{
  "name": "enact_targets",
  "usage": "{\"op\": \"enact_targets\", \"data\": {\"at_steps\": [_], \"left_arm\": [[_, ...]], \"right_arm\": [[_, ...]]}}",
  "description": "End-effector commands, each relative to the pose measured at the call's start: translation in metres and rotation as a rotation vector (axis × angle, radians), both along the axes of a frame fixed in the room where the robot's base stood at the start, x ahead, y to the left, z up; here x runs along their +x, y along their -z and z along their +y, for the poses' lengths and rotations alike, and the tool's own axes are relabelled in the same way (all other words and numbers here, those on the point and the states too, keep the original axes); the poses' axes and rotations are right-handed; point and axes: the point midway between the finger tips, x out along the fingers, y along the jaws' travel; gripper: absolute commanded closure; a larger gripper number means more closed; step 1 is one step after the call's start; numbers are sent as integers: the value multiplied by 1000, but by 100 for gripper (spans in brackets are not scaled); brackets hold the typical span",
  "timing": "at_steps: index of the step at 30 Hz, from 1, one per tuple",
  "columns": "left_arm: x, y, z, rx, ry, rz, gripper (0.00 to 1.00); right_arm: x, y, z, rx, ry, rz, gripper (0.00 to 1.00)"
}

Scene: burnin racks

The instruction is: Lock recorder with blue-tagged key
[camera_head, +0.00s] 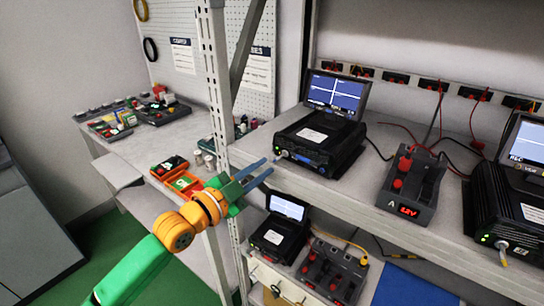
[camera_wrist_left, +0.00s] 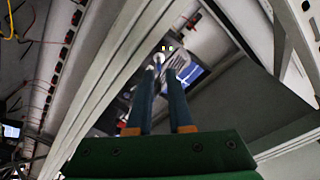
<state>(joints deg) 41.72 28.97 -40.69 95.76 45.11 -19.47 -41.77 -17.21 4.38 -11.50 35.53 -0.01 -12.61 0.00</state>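A black recorder (camera_head: 318,138) with a lit screen stands on the upper shelf. A small light knob or key-like part is on its front, at its left end. My left gripper (camera_head: 275,166) is just off this front, its two blue fingers apart. In the left wrist view the fingertips (camera_wrist_left: 160,72) are spread, with a round silvery part (camera_wrist_left: 158,58) just beyond them, near small yellow and green lights. I cannot tell whether it is a key or a lock, or see a blue tag. A second recorder (camera_head: 516,205) at the right edge has a key-like part in its front. My right gripper is out of view.
A power unit (camera_head: 412,185) with red knobs stands between the upper recorders. A smaller recorder (camera_head: 280,232) and a dark unit (camera_head: 332,270) sit on the lower shelf. The shelf's upright post (camera_head: 216,75) is close to my left arm. A side bench (camera_head: 150,137) holds small trays.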

Motion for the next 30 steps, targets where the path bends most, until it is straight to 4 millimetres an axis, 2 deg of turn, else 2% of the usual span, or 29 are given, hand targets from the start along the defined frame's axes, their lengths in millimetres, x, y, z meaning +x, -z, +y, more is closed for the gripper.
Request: {"op": "enact_targets", "data": {"at_steps": [7, 18, 21, 30], "left_arm": [[25, -1, -20, -2, -1, 1, 81], [30, 1, -24, 0, -2, 1, 81], [30, 1, -24, -1, -2, 2, 100], [30, 1, -24, -6, -2, 6, 100]], "right_arm": [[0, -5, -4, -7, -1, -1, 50], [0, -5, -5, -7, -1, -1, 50], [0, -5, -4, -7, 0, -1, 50], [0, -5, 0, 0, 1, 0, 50]]}}
